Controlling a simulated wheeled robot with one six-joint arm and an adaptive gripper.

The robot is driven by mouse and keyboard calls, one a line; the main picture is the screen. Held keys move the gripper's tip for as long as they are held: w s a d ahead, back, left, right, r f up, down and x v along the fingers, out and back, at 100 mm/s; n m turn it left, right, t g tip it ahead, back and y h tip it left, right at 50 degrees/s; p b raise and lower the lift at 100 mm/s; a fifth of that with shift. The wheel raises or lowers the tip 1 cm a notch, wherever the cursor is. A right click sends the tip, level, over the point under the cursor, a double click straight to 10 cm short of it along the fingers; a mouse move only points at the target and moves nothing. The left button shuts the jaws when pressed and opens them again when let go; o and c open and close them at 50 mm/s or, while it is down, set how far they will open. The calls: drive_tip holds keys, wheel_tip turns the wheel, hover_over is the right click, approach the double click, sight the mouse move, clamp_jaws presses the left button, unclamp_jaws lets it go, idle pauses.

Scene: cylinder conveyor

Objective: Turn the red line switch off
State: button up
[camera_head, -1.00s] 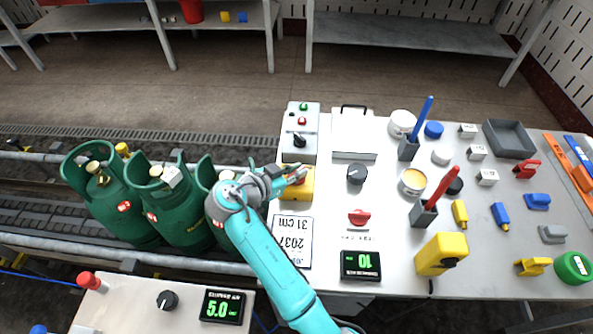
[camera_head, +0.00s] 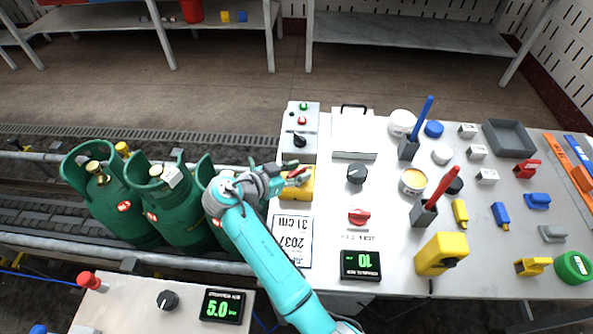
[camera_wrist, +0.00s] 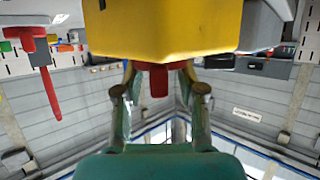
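The red switch (camera_head: 297,172) sits at the yellow switch box (camera_head: 303,191) on the left edge of the white table. In the wrist view, the yellow box (camera_wrist: 165,30) fills the top middle, with the red switch (camera_wrist: 158,80) sticking out below it. My gripper (camera_head: 299,176) is at the box. In the wrist view, its two fingers (camera_wrist: 159,78) stand on either side of the red switch with a visible gap. The fingertips are partly hidden by the box, so contact cannot be told.
Green cylinders (camera_head: 177,215) stand on the conveyor (camera_head: 40,210) left of my arm. A grey control box (camera_head: 301,140) is behind the gripper. Tools crowd the table's right.

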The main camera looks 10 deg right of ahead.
drive_tip(key=v, duration=1.2)
drive_tip(key=shift+f, duration=0.15)
